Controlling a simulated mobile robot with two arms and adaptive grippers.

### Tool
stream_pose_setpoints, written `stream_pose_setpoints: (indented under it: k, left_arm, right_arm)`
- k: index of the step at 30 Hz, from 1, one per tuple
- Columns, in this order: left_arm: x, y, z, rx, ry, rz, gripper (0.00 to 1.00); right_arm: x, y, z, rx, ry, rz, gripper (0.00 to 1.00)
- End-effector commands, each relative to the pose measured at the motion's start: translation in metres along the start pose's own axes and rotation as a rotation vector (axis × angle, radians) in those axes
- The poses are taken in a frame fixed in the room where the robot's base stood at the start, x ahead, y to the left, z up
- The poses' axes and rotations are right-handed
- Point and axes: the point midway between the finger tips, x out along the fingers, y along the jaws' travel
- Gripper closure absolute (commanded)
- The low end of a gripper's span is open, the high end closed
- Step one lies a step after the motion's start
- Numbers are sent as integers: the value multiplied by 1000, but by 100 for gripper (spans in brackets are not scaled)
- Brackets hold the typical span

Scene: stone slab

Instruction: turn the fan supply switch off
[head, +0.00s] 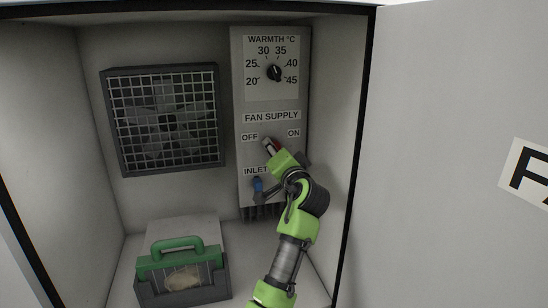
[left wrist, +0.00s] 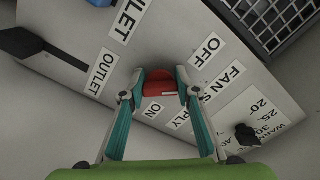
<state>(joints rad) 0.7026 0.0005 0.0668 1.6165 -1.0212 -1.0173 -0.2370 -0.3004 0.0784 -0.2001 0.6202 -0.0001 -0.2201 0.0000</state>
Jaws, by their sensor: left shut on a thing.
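The fan supply switch is a red part under the FAN SUPPLY label (head: 271,117) on the grey panel (head: 240,95). In the left wrist view the red switch (left wrist: 160,87) sits between the OFF label (left wrist: 205,51) and the ON label (left wrist: 153,110). My left gripper (head: 269,147) reaches up to it from below right. In the left wrist view its two fingers (left wrist: 161,91) stand on either side of the switch, shut on it. The gripper hides much of the switch in the head view, so I cannot tell which way it is set. My right gripper is not in view.
A warmth dial (head: 274,72) is above the switch. A blue handle (head: 258,185) sits below it, by a partly hidden INLET label. A black handle (left wrist: 22,42) shows in the left wrist view. A caged fan (head: 165,118) is on the back wall. A green-handled box (head: 182,275) stands below.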

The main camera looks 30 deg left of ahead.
Motion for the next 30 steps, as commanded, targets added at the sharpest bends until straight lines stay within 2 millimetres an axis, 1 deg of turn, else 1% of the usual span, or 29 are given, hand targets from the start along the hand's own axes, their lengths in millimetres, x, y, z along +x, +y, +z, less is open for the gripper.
stream_pose_setpoints:
  k: [3, 16, 17, 18, 19, 30]
  left_arm:
    - [0, 2, 1, -19, -1, 2, 92]
    - [0, 1, 0, -29, -1, 2, 92]
    - [0, 1, 0, -29, -1, 2, 68]
    - [0, 1, 0, -29, -1, 2, 58]
    - [0, 1, 0, -28, -1, 2, 53]
    - [-3, 1, 0, -27, 0, 1, 53]
  right_arm:
    - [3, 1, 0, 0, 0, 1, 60]
    - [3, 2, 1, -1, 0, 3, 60]
    - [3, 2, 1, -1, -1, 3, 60]
    - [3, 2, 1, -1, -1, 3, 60]
    - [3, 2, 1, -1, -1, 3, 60]
    - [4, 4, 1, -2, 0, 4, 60]
